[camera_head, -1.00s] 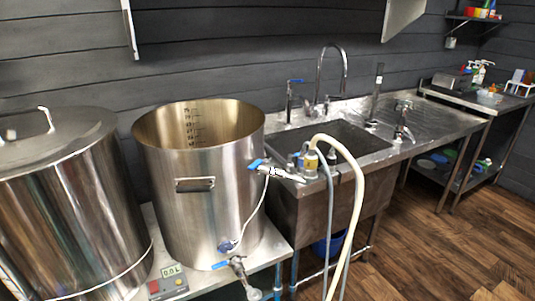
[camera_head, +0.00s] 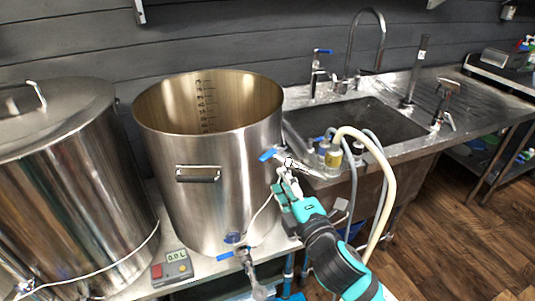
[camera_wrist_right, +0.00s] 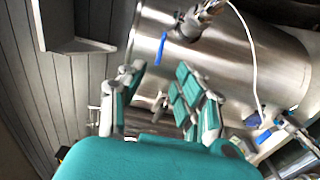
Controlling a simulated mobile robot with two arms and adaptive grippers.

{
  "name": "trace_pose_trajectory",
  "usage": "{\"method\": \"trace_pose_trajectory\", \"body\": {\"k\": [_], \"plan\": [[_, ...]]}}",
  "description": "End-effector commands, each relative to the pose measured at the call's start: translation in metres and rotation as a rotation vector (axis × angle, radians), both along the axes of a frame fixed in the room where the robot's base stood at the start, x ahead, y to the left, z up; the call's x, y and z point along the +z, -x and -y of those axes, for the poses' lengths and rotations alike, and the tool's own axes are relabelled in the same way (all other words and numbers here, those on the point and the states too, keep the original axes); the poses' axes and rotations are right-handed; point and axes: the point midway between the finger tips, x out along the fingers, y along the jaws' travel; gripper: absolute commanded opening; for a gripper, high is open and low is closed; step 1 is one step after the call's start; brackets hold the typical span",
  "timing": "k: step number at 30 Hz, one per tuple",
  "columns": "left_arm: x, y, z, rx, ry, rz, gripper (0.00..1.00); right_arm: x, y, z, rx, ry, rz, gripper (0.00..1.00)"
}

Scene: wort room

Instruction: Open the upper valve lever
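The upper valve has a blue lever (camera_head: 268,155) on the right side of the open steel kettle (camera_head: 208,150), near its rim. The blue lever (camera_wrist_right: 161,50) also shows in the right wrist view, beyond the fingertips and apart from them. My right gripper (camera_head: 286,188) is just below and right of the lever in the head view. In the right wrist view its two teal and grey fingers (camera_wrist_right: 155,85) are spread with nothing between them. My left gripper is not in view.
A lower valve with a blue handle (camera_head: 233,253) sits near the kettle's base. A white cable hangs between the valves. Pale hoses (camera_head: 384,190) hang before the sink (camera_head: 355,130). A lidded pot (camera_head: 70,200) and a small display box (camera_head: 172,268) stand left.

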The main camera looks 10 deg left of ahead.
Motion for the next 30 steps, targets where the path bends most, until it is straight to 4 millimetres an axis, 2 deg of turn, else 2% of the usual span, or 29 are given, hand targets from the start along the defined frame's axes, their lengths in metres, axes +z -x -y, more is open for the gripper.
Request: {"method": "trace_pose_trajectory", "body": {"k": [3, 10, 15, 21, 28, 30], "plan": [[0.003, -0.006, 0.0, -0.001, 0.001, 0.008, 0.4, 0.002, -0.023, -0.016, 0.0, -0.001, -0.001, 0.33], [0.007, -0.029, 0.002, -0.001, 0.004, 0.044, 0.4, 0.001, -0.062, -0.042, -0.001, 0.0, 0.0, 0.33], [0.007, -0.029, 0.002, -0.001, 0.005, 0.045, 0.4, 0.0, -0.081, -0.055, -0.001, 0.001, -0.001, 0.33], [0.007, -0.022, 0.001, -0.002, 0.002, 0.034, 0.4, 0.0, -0.089, -0.06, 0.0, -0.001, -0.001, 0.33], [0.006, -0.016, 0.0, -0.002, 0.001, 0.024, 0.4, 0.0, -0.09, -0.06, 0.0, 0.0, -0.001, 0.33], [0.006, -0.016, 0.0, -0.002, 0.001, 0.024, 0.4, -0.001, -0.09, -0.06, 0.0, 0.0, -0.001, 0.26]]}}
